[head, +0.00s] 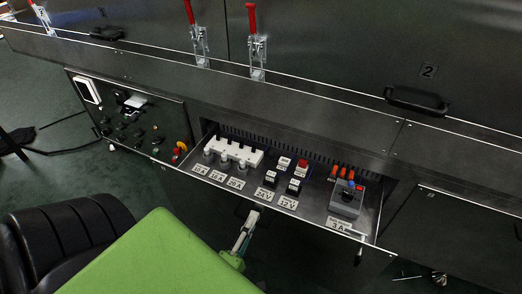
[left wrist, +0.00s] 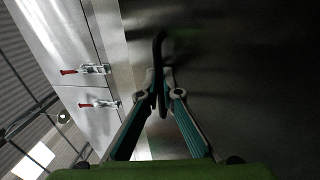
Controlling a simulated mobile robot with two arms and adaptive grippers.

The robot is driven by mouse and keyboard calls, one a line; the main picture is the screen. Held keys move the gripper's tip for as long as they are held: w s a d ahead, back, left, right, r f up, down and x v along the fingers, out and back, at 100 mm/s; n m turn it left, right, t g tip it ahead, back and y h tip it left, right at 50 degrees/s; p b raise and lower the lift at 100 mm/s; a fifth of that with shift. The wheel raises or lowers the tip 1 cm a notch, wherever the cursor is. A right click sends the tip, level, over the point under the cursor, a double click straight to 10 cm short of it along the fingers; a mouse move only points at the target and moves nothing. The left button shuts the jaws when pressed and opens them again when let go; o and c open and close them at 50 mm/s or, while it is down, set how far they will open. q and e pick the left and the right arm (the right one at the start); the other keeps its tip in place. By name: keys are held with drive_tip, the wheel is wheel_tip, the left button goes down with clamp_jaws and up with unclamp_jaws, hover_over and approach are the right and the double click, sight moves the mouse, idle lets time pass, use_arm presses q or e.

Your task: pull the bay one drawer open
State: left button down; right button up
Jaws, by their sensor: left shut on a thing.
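The bay drawer (head: 318,207) stands pulled out from the dark dryer front, with its inside showing from above. It holds white, black and red parts and a grey box with a blue knob (head: 347,199), beside printed labels. My left gripper (head: 252,216) is at the drawer's front edge. In the left wrist view, its two fingers (left wrist: 162,88) are closed on a dark bar-like handle (left wrist: 158,48). The handle is mostly hidden in the head view. My right gripper is not in view.
A control panel (head: 115,125) with knobs is left of the drawer. Red-handled clamps (head: 257,50) line the ledge above. A panel marked 2 (head: 428,72) has a black handle (head: 416,101). Dark green floor lies in front, with cables (head: 62,122) at left.

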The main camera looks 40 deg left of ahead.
use_arm(q)
drive_tip(key=r+v, duration=0.1)
drive_tip(key=v, duration=0.5)
drive_tip(key=shift+s+p, duration=0.3)
drive_tip(key=shift+p, duration=0.15)
drive_tip(key=shift+d, duration=0.1)
drive_tip(key=c, duration=2.5)
unclamp_jaws()
drive_tip(key=shift+c, duration=0.2)
drive_tip(key=shift+s, duration=0.1)
drive_tip(key=v, duration=1.1)
drive_tip(key=shift+s, duration=0.4)
drive_tip(key=shift+d+f, duration=0.1)
drive_tip(key=shift+d, duration=0.05)
